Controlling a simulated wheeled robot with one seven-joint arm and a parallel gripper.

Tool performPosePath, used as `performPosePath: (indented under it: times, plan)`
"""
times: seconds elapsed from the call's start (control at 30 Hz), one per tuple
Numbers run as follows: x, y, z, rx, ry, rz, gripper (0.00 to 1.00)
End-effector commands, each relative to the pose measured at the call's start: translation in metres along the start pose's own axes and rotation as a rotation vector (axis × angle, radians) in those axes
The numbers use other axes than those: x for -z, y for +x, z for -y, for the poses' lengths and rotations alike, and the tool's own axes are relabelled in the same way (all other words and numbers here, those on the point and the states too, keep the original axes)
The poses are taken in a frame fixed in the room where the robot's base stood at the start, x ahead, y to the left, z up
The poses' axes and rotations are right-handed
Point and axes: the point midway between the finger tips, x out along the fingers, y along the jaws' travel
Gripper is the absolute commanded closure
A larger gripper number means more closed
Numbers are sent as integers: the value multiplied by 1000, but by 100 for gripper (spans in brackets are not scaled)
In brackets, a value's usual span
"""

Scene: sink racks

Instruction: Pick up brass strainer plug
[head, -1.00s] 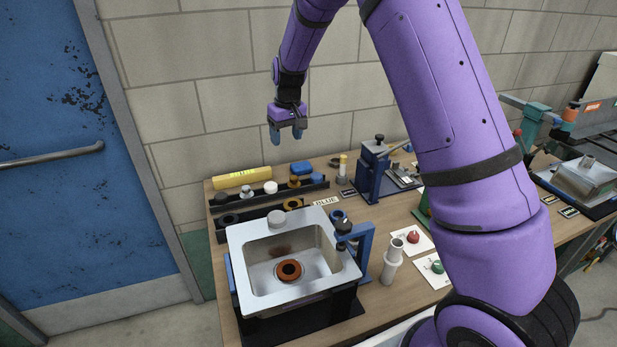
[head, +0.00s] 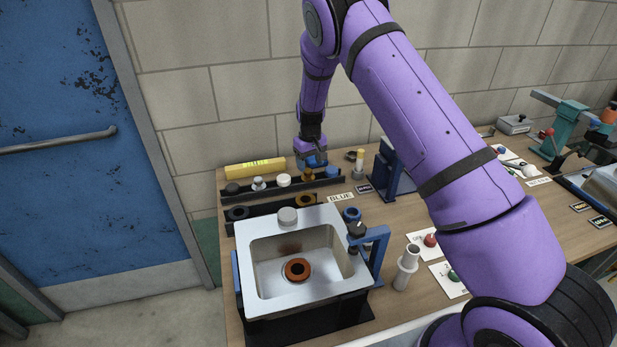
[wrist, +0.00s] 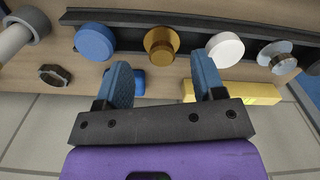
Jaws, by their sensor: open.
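The brass strainer plug (wrist: 161,44) sits in the black rack (wrist: 195,20), between a blue plug (wrist: 95,42) and a white plug (wrist: 225,48) in the wrist view. In the head view the brass plug (head: 307,175) shows just below my gripper (head: 312,160), partly hidden by it. In the wrist view my gripper (wrist: 165,85) is open, with its two blue fingers apart and nothing between them. The brass plug lies beyond the fingertips, roughly centred on the gap.
A steel strainer plug (wrist: 276,55) stands beside the white one. A yellow box (head: 255,169) and a blue block (wrist: 135,80) lie behind the rack, near the wall. A sink (head: 300,221) on a stand, with an orange-brown ring inside, is in front.

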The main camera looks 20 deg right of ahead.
Motion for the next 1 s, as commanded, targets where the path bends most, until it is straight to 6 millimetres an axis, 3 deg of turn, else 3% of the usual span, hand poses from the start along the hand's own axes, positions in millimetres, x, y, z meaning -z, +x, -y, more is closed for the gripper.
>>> performPosePath:
  times: [0.4,0.73,1.0]
  plan:
    - [12,46,-1,0,1,1,37]
    - [12,52,-1,0,0,-1,37]
    - [12,52,-1,0,0,-1,92]
